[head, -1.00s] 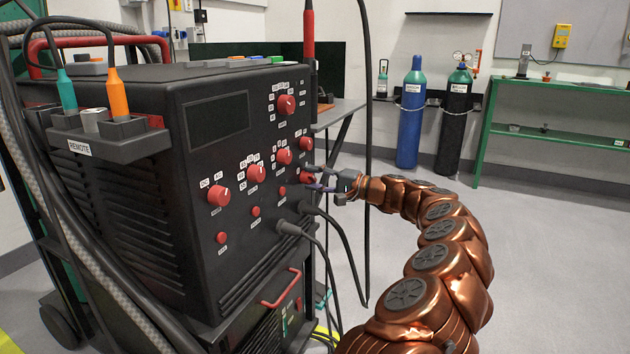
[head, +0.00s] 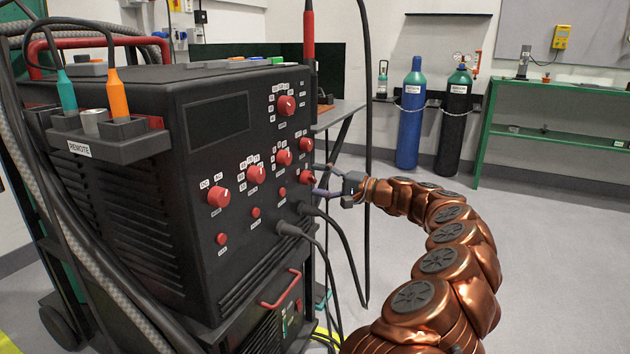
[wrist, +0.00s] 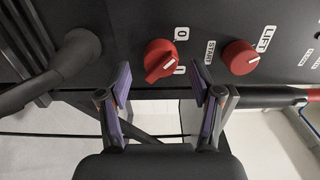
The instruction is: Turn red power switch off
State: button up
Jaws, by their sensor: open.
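The red power switch knob (wrist: 159,55) is on the dark front panel of the machine, between a "0" label and another label partly hidden by the knob. Its white pointer line is tilted, aiming toward the upper right in the wrist view. In the head view my gripper (head: 322,180) is just right of the panel.
Another red knob (wrist: 239,57), labelled "LIFT", is right of the switch. A thick black cable plug (wrist: 75,52) juts out on the left. Several red knobs fill the rest of the panel. A hanging black cable (head: 367,240) passes close to my wrist. Open floor lies to the right.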

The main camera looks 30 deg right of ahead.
jog(key=v, duration=1)
jog(key=shift+s+d, duration=0.1)
